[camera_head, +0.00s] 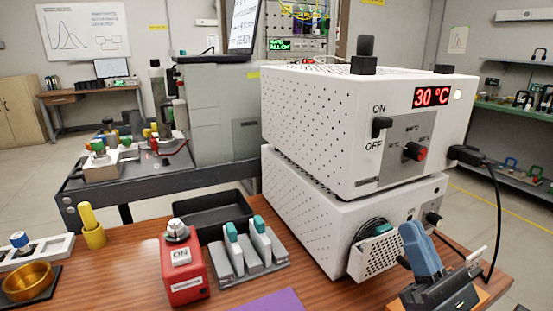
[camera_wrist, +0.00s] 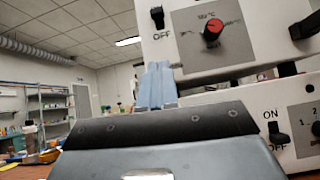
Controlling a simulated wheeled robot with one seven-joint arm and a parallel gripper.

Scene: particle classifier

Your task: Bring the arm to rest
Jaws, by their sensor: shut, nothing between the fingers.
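My gripper (camera_head: 411,228) is at the lower right of the head view, in front of the lower white box (camera_head: 310,215). Its blue fingers point up and are shut with nothing between them. In the wrist view the fingers (camera_wrist: 157,70) stand upright and together, just left of the upper white box's (camera_head: 350,125) control panel. How far they are from the boxes is hard to tell.
The upper box shows 30 °C, with a switch (camera_head: 381,125) and red knob (camera_head: 414,151). A black cable (camera_head: 497,210) hangs at its right. A red device (camera_head: 184,268), grey rack (camera_head: 246,256) and black tray (camera_head: 207,213) stand on the wooden table.

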